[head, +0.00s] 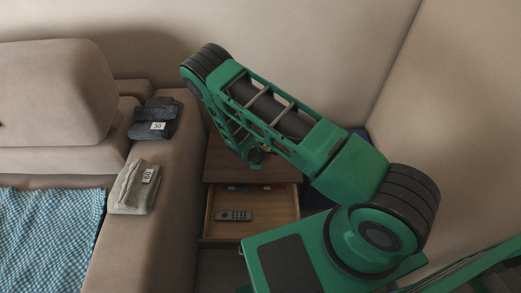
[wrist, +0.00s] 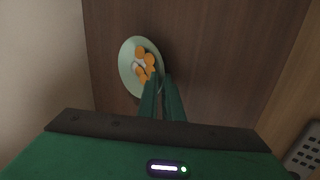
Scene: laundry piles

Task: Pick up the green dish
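The green dish (wrist: 128,75) is a pale green round plate with orange pieces and a small whitish thing on it. In the wrist view it is over the brown wooden top of the nightstand, left of centre, and looks slightly tilted. My gripper (wrist: 163,76) has its two green fingers close together at the dish's right rim, one on each side, and looks shut on it. In the head view my arm hides the dish and most of my gripper; I cannot tell if the dish is clear of the wood.
The nightstand (head: 222,165) has an open drawer (head: 262,233) holding a grey remote (head: 233,215) and small coloured items. On the left, a sofa (head: 175,175) carries a dark folded cloth (head: 152,117), a grey folded cloth (head: 130,193) and a blue checked blanket (head: 50,235). Walls stand behind and at right.

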